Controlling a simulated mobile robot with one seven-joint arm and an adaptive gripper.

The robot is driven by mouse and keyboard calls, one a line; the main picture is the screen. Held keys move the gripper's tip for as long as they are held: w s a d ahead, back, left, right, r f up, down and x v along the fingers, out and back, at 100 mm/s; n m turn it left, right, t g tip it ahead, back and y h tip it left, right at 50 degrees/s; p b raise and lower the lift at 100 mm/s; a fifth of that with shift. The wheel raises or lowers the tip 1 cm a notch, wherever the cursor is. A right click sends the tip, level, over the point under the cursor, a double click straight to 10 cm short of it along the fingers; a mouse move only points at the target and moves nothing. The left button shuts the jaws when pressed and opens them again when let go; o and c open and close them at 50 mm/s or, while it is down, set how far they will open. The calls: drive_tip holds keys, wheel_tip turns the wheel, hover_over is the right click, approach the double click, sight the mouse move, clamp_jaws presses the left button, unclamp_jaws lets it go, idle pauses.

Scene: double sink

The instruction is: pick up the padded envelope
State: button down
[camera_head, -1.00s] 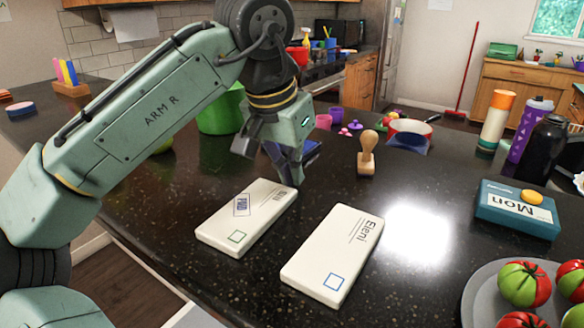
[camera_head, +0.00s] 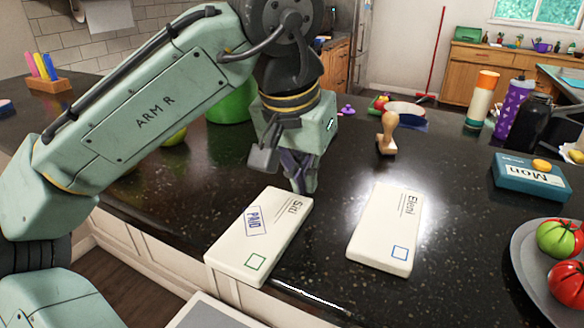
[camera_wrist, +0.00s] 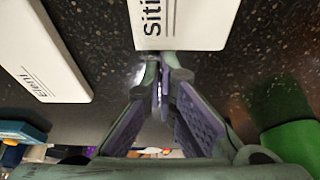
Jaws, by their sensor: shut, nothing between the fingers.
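Two thick white padded envelopes lie flat on the dark speckled counter. The left envelope (camera_head: 272,225) reads "Siti", with a blue PAID stamp and a green square. The right envelope (camera_head: 385,228) reads "Eleni" and has a blue square. My gripper (camera_head: 300,188) points down at the far end of the Siti envelope. In the wrist view my fingers (camera_wrist: 163,75) are together and empty, just off the end of the Siti envelope (camera_wrist: 185,15). The Eleni envelope (camera_wrist: 45,60) lies to the left there. I cannot tell whether the fingertips touch the Siti envelope.
A wooden-handled stamp (camera_head: 387,135) stands behind the Eleni envelope. A green pot (camera_head: 232,105) is behind my arm. The counter's front edge runs close to the Siti envelope.

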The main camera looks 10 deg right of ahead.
sight(296, 200)
drive_tip(key=shift+s+a, duration=1.05)
drive_tip(key=shift+s, duration=0.2)
drive_tip(key=shift+s+a, duration=0.1)
drive_tip(key=shift+s, duration=0.25)
